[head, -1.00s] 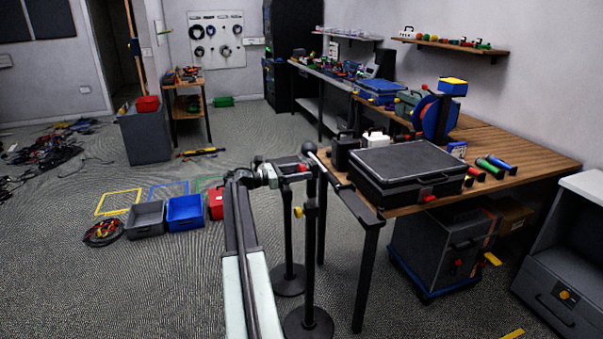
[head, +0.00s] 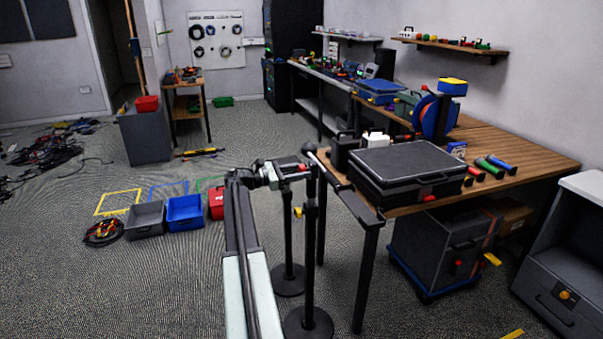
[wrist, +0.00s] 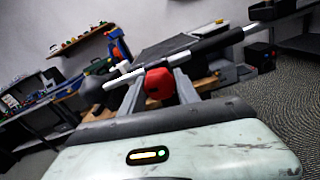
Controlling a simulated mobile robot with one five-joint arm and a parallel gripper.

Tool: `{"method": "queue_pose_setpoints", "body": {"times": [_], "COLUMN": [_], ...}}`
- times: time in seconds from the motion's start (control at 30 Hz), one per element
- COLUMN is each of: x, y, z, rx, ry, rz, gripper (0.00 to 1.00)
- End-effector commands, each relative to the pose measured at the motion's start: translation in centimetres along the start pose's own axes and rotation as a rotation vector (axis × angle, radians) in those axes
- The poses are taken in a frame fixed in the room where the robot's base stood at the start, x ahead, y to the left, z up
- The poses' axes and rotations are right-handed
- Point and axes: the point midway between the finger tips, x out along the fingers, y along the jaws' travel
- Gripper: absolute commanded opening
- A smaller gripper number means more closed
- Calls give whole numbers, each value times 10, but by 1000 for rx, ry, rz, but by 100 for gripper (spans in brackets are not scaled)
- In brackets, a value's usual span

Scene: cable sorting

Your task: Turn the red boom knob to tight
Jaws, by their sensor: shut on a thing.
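The red boom knob (head: 303,167) sits near the top of a dark stand (head: 309,255), left of the table's near corner. My gripper (head: 297,172) is at the knob. In the wrist view the red knob (wrist: 159,84) lies between the two grey fingers of my gripper (wrist: 160,88), which are shut on it. A boom rod, light and dark in parts, crosses just behind the knob there. The wrist view is tilted. I cannot read any tight mark on the knob.
The wooden table (head: 530,155) with a black case (head: 405,168) stands close on the right. A second stand with a round base (head: 288,280) is just left of the first. Grey and blue bins (head: 184,213) lie on the floor at left. Open floor lies left of my arm.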

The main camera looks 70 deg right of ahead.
Motion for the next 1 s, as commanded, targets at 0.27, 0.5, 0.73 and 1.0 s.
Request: {"method": "queue_pose_setpoints", "body": {"times": [0.27,0.5,0.73,1.0], "x": [0,0,0,0], "y": [-1,-1,0,0], "z": [0,0,0,0], "rx": [248,477,695,951], "ry": [2,1,1,0], "rz": [-4,-5,-6,-7], "gripper": [0,0,0,0]}}
